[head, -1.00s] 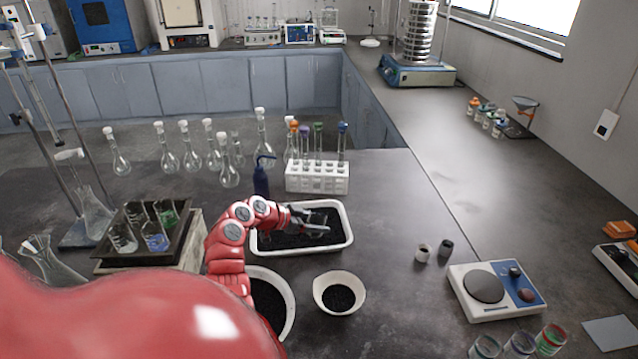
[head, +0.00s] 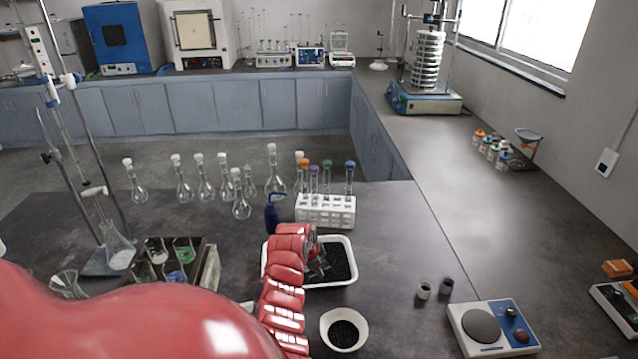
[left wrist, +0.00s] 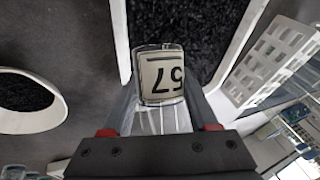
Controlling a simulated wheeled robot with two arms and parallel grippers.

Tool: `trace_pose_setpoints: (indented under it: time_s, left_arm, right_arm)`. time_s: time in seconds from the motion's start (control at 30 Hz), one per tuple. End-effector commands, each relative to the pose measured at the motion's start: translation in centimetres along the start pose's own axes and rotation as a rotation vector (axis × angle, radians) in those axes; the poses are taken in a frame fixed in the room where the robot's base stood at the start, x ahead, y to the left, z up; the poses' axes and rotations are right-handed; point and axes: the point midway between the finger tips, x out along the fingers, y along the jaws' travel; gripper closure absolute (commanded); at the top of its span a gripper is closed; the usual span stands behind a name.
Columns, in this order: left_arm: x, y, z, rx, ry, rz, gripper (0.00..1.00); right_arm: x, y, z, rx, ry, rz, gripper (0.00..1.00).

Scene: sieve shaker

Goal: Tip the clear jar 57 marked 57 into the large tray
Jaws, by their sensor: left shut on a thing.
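The clear jar 57 (left wrist: 162,118) is between the fingers of my left gripper (left wrist: 160,112) in the left wrist view. Its pale label reads 57, upside down in that picture. The large tray (head: 352,258) is white and rectangular, with black granules inside; its rim also shows in the left wrist view (left wrist: 122,45). In the head view my left gripper (head: 318,266) is over the tray, partly hidden by my red arm. The jar appears above the granules; its exact tilt and contents are unclear. My right gripper is out of view.
A white rack (head: 325,212) with capped tubes stands behind the tray, and a dark blue bottle (head: 273,215) close behind its left side. A small white bowl (head: 328,322) of black granules stands in front. Two small cups (head: 424,291) and a balance (head: 490,328) are to the right.

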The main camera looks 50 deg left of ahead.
Motion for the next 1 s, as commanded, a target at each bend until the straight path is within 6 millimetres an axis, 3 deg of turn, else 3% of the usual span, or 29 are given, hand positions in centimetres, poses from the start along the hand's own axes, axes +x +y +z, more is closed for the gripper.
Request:
trace_pose_setpoints:
  time_s: [0.13,0.73,1.0]
  left_arm:
    - [0.7,0.3,-0.2,0.073,-0.171,-0.028,1.0]
    - [1.2,0.5,0.1,0.17,-0.442,-0.07,1.0]
    - [1.3,0.6,-0.4,0.256,-0.667,-0.102,1.0]
  right_arm:
    - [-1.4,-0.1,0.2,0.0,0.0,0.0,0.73]
    - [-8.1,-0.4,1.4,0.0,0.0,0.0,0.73]
    - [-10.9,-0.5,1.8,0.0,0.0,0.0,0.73]
